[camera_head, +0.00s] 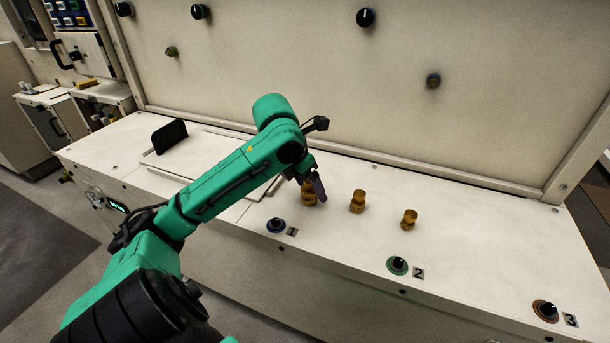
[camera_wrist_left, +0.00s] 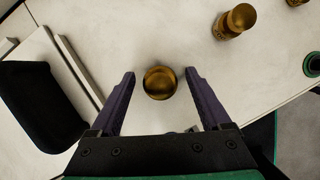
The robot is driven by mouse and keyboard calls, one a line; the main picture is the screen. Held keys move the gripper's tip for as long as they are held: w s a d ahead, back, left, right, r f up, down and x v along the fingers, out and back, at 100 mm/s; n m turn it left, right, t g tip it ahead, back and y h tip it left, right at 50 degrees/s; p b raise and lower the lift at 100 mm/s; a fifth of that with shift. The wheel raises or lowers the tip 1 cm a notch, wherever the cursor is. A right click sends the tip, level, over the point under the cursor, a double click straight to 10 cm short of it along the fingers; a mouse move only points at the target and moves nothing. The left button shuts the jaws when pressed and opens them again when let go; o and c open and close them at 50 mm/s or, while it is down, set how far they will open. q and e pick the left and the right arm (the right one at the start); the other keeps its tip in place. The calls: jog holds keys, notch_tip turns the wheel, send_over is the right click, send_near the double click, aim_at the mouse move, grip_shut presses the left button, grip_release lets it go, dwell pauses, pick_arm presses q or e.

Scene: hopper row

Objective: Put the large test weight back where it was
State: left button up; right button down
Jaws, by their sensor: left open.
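Three brass test weights stand in a row on the white bench top. The large test weight (camera_head: 308,195) is the leftmost; a middle-sized weight (camera_head: 358,202) and a smaller weight (camera_head: 409,219) stand to its right. My left gripper (camera_head: 314,188) is at the large weight and partly covers it. In the left wrist view the large weight (camera_wrist_left: 160,82) shows from above between the open fingers of my left gripper (camera_wrist_left: 160,88), with a gap on each side. The middle weight (camera_wrist_left: 234,22) is up and right there. My right gripper is not in view.
A black tilted panel (camera_head: 169,136) stands on a raised flat plate (camera_head: 205,146) at the left. Knobs, including knob 2 (camera_head: 397,265) and knob 3 (camera_head: 545,310), line the front edge. A tall panel (camera_head: 290,90) rises behind. The bench right of the weights is clear.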

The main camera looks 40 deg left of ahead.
pick_arm(q)
jog(key=p+v, duration=0.2)
jog(key=v, duration=0.9)
jog(key=shift+r+p, duration=0.2)
jog(key=shift+p, duration=0.2)
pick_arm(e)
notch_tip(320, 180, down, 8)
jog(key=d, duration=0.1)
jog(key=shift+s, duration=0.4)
pick_arm(q)
jog(key=shift+s, duration=0.15)
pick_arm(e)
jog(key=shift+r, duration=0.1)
